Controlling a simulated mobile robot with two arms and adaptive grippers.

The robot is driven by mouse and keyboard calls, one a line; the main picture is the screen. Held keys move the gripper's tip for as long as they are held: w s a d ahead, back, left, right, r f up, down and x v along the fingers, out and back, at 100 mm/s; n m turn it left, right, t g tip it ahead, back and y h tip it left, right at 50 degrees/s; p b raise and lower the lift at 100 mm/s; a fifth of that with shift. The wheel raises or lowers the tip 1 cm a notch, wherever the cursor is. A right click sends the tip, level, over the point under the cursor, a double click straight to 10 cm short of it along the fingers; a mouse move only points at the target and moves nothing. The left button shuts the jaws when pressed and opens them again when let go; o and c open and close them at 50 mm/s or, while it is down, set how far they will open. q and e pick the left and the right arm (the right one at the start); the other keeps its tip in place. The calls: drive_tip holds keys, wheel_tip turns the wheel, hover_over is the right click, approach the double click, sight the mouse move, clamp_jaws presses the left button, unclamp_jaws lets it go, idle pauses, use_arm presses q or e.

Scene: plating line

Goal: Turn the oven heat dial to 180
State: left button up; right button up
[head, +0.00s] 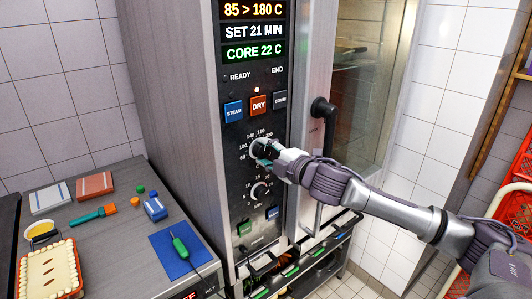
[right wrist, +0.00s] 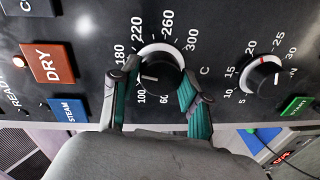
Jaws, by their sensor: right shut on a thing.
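The oven heat dial (right wrist: 165,72) is a black knob ringged by white numbers in the right wrist view. My right gripper (right wrist: 158,88) has its two green-padded fingers closed around the knob, one on each side. A pale mark on the knob points to the picture's left; a finger covers part of the scale there, so I cannot read its exact number. In the head view my right gripper (head: 263,150) hides much of the dial. The top display (head: 252,9) reads "85 > 180 C". My left gripper is not in view.
Below the heat dial is a timer dial (head: 259,190). Above are the STEAM button (head: 233,111) and DRY button (head: 259,105). A counter with a blue mat (head: 168,250) is at left.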

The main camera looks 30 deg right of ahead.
drive_tip(key=shift+m, duration=0.4)
drive_tip(key=o, duration=1.1)
drive_tip(key=shift+d, duration=0.1)
drive_tip(key=shift+o, duration=0.2)
drive_tip(key=shift+s, duration=0.1)
drive_tip(key=shift+s+d+f, duration=0.1)
drive_tip(key=shift+s, duration=0.45)
drive_tip(key=s+r, duration=0.1)
drive_tip(key=s, duration=0.9)
drive_tip(key=shift+s+d, duration=0.3)
drive_tip(key=shift+d, duration=0.1)
